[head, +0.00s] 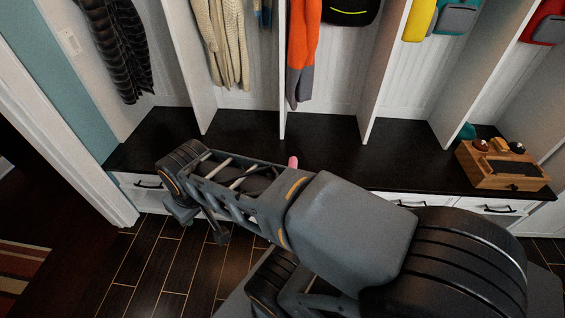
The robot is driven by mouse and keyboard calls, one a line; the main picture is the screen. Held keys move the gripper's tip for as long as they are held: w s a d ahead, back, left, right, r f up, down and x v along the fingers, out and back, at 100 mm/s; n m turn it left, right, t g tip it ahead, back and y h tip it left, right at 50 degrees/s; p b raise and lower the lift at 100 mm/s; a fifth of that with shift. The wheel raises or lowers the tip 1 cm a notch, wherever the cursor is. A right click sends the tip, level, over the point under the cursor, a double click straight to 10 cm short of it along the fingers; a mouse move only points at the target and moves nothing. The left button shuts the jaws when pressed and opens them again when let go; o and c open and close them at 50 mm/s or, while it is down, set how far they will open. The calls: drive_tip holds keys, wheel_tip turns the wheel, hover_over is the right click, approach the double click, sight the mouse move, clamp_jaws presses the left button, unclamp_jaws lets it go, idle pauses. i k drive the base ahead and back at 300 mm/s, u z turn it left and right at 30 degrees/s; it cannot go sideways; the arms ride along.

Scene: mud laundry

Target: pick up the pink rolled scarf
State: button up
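A small pink piece, likely the pink rolled scarf (293,162), shows just above my arm on the dark bench top. Most of it is hidden behind my arm, so its full shape cannot be seen. My arm stretches across the picture from the lower right to the left. The end of my arm with my gripper (222,234) hangs low at the left, in front of the bench's front edge and over the floor. It is small and dark, and I cannot tell whether its fingers are open or shut.
The dark bench (240,128) runs under cubbies split by white dividers. Coats and bags hang above it. A wooden box (502,166) stands at the bench's right end. White drawers with black handles are below. A white door frame (62,125) stands at the left.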

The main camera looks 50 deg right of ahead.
sight(293, 161)
drive_tip(key=z, duration=0.4)
drive_tip(key=i, duration=0.85)
drive_tip(key=z, duration=1.05)
drive_tip(key=i, duration=0.4)
drive_tip(key=z, duration=0.25)
